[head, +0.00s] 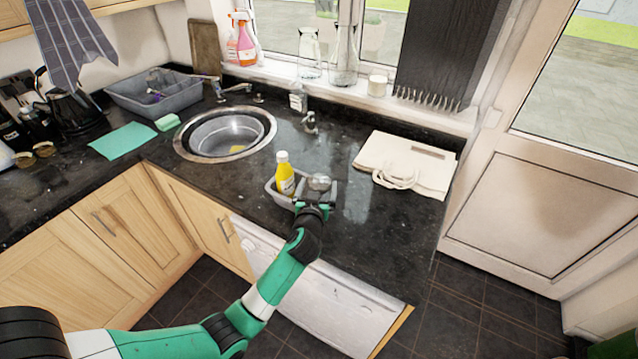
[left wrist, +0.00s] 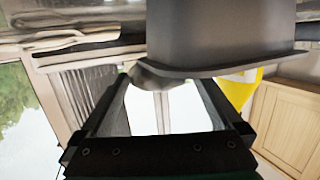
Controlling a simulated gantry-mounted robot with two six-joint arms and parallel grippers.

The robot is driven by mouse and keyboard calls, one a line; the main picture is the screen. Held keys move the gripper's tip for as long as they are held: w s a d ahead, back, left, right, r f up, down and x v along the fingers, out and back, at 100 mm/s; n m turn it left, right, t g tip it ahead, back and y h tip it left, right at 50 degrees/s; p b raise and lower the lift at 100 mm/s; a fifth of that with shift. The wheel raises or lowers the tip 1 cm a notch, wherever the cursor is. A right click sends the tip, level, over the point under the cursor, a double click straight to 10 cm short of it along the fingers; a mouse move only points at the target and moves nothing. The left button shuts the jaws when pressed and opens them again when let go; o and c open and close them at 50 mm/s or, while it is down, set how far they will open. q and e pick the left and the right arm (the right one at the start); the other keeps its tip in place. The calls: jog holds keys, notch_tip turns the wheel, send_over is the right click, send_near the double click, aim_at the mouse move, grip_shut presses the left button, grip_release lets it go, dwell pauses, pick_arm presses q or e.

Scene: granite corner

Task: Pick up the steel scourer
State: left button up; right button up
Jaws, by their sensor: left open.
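The steel scourer (head: 319,182) is a small silvery round pad at the right end of a grey caddy (head: 272,186) on the dark granite worktop. My left gripper (head: 318,193) is open at that end of the caddy, its fingers on either side of the scourer in the head view. In the left wrist view the open fingers (left wrist: 163,88) frame a bright gap. A silvery shape (left wrist: 152,76), probably the scourer, shows between them, partly hidden by the caddy's grey wall (left wrist: 215,35). Contact cannot be told. My right gripper is not in view.
A yellow bottle (head: 284,175) stands in the caddy, close left of my gripper. The round sink (head: 180,137) and a tap (head: 309,122) lie behind and left. A folded cream cloth bag (head: 405,163) lies to the right. The worktop between caddy and bag is clear.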

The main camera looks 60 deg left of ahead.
aim_at(319, 179)
pick_arm(q)
jog(key=shift+x, duration=1.1)
jog(key=c, duration=1.2)
jog(key=shift+r, duration=1.55)
jog(key=r, duration=0.1)
jog(key=s+d+r+p, duration=0.1)
jog(key=s+d+r, duration=0.1)
jog(key=r, duration=0.1)
jog(key=shift+d+r+p, duration=0.1)
jog(key=shift+d+p, duration=0.15)
jog(key=shift+p, duration=0.05)
jog(key=s+d+r+p, duration=0.5)
jog(key=s+d+p, duration=0.2)
jog(key=p, duration=0.5)
jog(key=shift+s+d+r, duration=0.15)
jog(key=shift+d+r, duration=0.2)
jog(key=shift+d, duration=0.2)
